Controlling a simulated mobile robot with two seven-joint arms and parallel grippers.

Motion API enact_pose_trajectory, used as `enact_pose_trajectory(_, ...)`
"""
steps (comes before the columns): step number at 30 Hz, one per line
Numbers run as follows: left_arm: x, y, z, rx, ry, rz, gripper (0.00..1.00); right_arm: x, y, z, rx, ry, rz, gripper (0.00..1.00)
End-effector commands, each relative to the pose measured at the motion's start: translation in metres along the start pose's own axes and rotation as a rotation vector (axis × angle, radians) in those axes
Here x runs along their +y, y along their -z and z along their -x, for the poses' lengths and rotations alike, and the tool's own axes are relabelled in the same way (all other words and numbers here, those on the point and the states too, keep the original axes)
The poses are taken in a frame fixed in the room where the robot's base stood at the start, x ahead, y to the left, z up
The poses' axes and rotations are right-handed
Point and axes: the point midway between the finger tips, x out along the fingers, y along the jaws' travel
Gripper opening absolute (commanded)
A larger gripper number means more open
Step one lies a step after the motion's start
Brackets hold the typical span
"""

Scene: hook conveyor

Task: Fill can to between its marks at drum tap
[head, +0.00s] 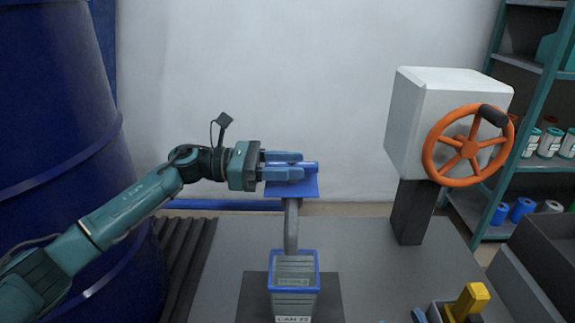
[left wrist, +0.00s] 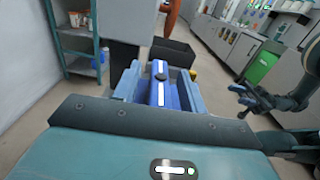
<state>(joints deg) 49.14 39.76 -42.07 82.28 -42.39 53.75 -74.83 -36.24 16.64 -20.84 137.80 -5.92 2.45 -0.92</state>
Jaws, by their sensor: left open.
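The can (head: 294,303) stands upright on a dark square on the grey table, a clear-grey box with a blue rim and a label. Its marks and any liquid level are too small to read. The grey spout (head: 291,225) comes down above its open top; I cannot make out a stream. The blue tap handle (head: 309,166) is above the spout. My left gripper (head: 284,165) is open at the handle. In the left wrist view the blue handle (left wrist: 166,95) lies between the two fingers. My right gripper (left wrist: 254,98) shows at the right edge there, its jaws unclear.
The big blue drum (head: 50,130) fills the left. A white box (head: 437,120) with an orange handwheel (head: 467,147) stands on a dark post at right. A yellow-handled thing (head: 467,302) is at the front right. A shelf (head: 540,75) holds several cans.

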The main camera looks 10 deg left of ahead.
Motion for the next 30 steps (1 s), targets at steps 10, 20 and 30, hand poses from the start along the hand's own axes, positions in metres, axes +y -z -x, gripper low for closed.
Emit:
enact_pose_trajectory(10,0.0000,0.0000,0.0002,0.000,0.000,0.000,0.25,-0.0001,0.0005,-0.0002,0.000,0.001,0.000,0.36)
enact_pose_trajectory(20,0.0000,0.0001,0.0004,0.000,0.000,0.000,0.00,0.0002,0.0009,-0.0008,0.002,0.001,0.002,0.36)
enact_pose_trajectory(30,-0.0012,-0.0012,0.0005,0.000,-0.047,0.001,0.00,0.0013,0.0059,-0.0019,0.001,0.001,0.015,0.36)
